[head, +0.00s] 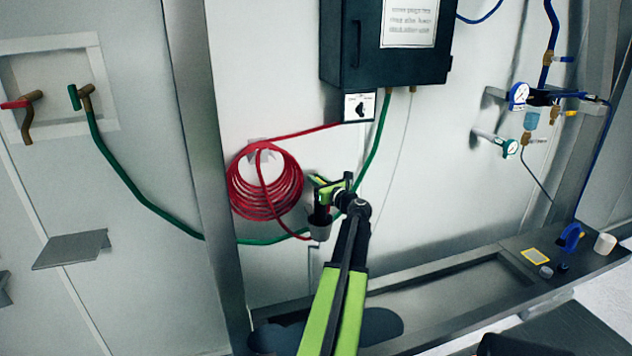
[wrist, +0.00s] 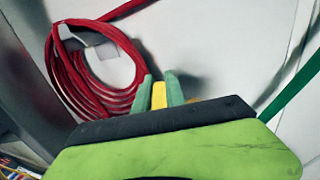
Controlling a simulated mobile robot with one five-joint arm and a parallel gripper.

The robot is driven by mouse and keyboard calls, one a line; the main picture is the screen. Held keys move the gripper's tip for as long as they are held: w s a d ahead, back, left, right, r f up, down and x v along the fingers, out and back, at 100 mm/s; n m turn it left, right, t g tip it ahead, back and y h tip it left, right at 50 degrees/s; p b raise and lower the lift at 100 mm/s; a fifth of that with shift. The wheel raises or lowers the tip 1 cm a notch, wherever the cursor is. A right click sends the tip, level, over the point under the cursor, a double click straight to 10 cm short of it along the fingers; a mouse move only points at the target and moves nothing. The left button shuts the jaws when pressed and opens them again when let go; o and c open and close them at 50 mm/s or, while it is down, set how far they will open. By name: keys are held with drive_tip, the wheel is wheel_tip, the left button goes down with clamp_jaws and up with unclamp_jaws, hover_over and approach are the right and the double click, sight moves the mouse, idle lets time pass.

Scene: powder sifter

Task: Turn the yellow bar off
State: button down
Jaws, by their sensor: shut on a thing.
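My gripper (head: 322,184) is in front of the wall, just right of the red coiled hose (head: 265,182) in the head view. In the wrist view, its two green fingers (wrist: 160,84) are shut on the yellow bar (wrist: 159,97), a short upright yellow piece between them. Only a small part of the bar shows. My gripper's body hides its lower end and what it is fixed to. In the head view I cannot make out the bar at the gripper.
A dark box (head: 388,45) hangs above my gripper. A green hose (head: 372,150) runs down behind my arm. A metal post (head: 196,130) stands to the left. Gauges and valves (head: 520,97) are on the right wall. A long tray (head: 440,275) runs along the wall below.

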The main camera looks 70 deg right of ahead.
drive_tip(key=c, duration=1.4)
unclamp_jaws()
drive_tip(key=v, duration=1.7)
drive_tip(key=shift+s+a, duration=0.1)
drive_tip(key=shift+s, duration=0.1)
